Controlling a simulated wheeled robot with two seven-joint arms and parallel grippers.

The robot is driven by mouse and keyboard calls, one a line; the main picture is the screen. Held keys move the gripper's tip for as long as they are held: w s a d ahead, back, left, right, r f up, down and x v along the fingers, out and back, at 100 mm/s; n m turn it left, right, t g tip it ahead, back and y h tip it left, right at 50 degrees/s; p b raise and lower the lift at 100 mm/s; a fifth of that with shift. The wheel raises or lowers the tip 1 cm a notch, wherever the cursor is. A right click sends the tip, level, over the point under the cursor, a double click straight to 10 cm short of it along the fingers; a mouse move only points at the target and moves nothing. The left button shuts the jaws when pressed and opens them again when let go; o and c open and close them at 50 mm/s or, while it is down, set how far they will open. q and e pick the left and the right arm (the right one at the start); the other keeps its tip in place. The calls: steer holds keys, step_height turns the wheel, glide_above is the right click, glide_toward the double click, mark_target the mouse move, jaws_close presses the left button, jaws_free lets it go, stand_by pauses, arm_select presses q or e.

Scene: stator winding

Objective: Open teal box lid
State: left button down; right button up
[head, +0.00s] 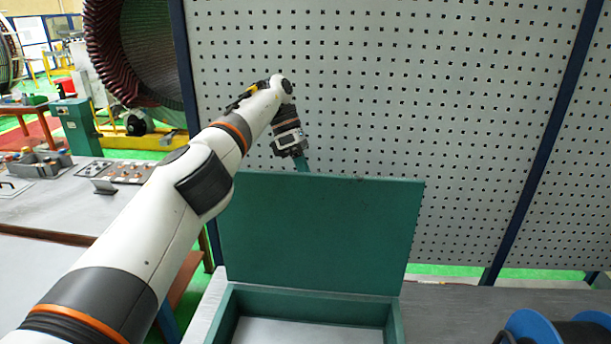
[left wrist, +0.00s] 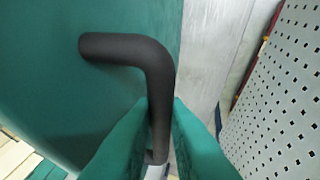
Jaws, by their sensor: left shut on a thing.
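The teal box (head: 310,305) stands on the table, and its lid (head: 320,235) is raised nearly upright at the back edge. The pale inside floor of the box shows. My left gripper (head: 303,165) is behind the top edge of the lid, partly hidden by it. In the left wrist view a black bent handle (left wrist: 140,50) is fixed to the teal lid (left wrist: 60,90). The teal fingers of my left gripper (left wrist: 160,130) are shut on the handle's long bar. My right gripper is in neither view.
A grey perforated panel (head: 450,120) stands behind the lid, close to my left gripper. A blue spool (head: 540,328) lies at the lower right. A side table with small parts (head: 100,180) is at the left.

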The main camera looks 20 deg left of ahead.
arm_select(q)
step_height(320, 180, down, 2)
steer(key=shift+w+f, duration=0.1)
steer(key=shift+f, duration=0.05)
steer(key=shift+s, duration=0.2)
steer(key=c, duration=1.8)
jaws_free()
steer(key=shift+o, duration=1.4)
steer(key=shift+w, duration=0.2)
steer(key=shift+o, duration=0.6)
steer(key=shift+w, duration=0.55)
steer(key=shift+s+r, duration=0.35)
steer(key=shift+s, duration=0.1)
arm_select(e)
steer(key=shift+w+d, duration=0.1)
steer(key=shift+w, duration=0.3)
arm_select(q)
steer(key=shift+w+f, duration=0.1)
steer(key=shift+f, duration=0.05)
